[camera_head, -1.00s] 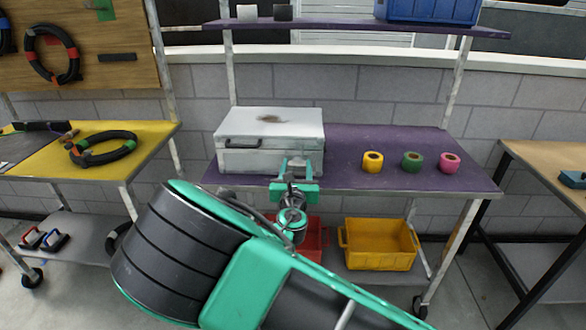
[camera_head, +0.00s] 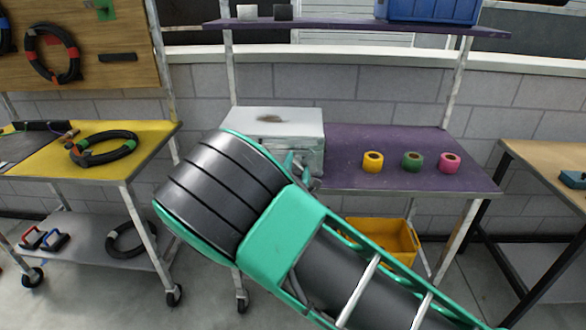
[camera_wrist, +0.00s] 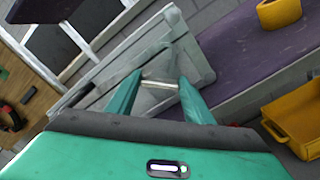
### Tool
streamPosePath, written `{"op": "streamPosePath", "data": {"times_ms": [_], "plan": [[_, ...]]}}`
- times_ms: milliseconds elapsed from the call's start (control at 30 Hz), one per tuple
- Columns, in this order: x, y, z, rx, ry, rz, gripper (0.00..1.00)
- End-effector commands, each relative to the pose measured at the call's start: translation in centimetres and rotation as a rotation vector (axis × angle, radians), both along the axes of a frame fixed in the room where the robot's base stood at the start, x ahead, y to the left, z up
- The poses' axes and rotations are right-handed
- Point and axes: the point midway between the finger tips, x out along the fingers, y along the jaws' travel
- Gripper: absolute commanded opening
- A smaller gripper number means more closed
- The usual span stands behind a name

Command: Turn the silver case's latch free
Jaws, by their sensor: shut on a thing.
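The silver case (camera_head: 285,122) stands closed on the left end of the purple shelf, with a brown smudge on its lid. It also shows tilted in the wrist view (camera_wrist: 198,62). My gripper (camera_wrist: 158,80) is at the case's front, right of its middle, with its two green fingers on either side of a small pale latch piece (camera_wrist: 160,84). The fingers are shut on this latch. In the head view my arm hides most of the case's front and nearly all of the gripper, so the latch does not show there.
Yellow, green and pink tape rolls (camera_head: 412,162) stand on the purple shelf (camera_head: 390,140) right of the case. A yellow bin (camera_head: 402,242) sits below. A yellow-topped cart (camera_head: 50,165) is at the left and a wooden table (camera_head: 550,160) at the right.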

Motion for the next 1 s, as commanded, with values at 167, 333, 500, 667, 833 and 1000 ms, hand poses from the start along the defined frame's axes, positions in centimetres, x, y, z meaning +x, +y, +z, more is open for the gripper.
{"op": "streamPosePath", "data": {"times_ms": [167, 333, 500, 667, 833, 1000], "plan": [[-0.06, -0.01, -0.16, 0.169, -0.002, 0.001, 0.24], [-0.07, -0.04, -0.25, 0.329, -0.007, 0.001, 0.24], [-0.09, -0.08, -0.37, 0.48, -0.011, -0.001, 0.24], [-0.08, -0.19, -0.43, 0.602, -0.016, -0.003, 0.24], [-0.11, -0.18, -0.51, 0.702, -0.018, -0.004, 0.24], [-0.1, -0.26, -0.54, 0.767, -0.02, -0.005, 0.24]]}}
